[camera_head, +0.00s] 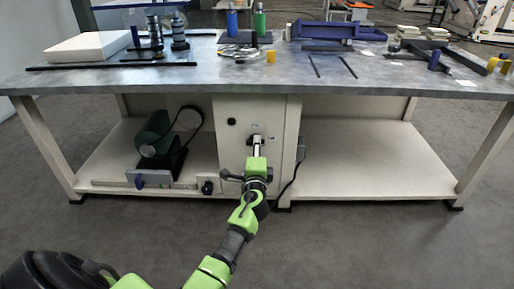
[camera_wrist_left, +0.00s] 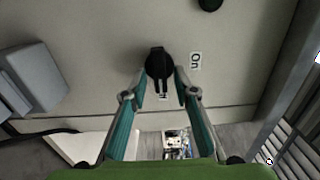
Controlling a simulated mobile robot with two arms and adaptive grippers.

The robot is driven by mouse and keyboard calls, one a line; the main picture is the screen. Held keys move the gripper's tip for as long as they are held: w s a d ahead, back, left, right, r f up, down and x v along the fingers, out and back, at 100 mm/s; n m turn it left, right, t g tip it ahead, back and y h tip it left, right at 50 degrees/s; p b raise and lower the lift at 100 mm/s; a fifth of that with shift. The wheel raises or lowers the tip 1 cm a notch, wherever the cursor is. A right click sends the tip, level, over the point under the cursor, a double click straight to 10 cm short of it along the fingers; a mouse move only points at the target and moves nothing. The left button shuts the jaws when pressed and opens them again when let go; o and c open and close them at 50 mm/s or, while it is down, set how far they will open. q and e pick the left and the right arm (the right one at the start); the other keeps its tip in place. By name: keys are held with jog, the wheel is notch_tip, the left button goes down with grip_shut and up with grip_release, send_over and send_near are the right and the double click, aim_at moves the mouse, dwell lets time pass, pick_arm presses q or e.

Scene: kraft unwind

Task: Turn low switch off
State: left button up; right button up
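The low switch is a black rotary knob (camera_wrist_left: 160,65) on a pale cabinet panel in the left wrist view. Its narrow grip points down in that picture. A white label reading "On" (camera_wrist_left: 196,61) is just right of it, and another label is partly hidden below it. My left gripper (camera_wrist_left: 160,80) is open, with one finger on each side of the knob; I cannot tell whether they touch it. In the head view my left gripper (camera_head: 257,141) is at the cabinet front (camera_head: 231,148) and hides the switch. My right gripper is in neither view.
Another black knob (camera_head: 231,122) is on the same panel; a dark round one shows at the top of the wrist view (camera_wrist_left: 209,4). The cabinet is under a metal-topped workbench (camera_head: 200,80). A green motor (camera_head: 155,135) is on the left shelf; the right shelf (camera_head: 370,160) is bare.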

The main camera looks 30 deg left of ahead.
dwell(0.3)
pick_arm(q)
jog(key=v, duration=1.2)
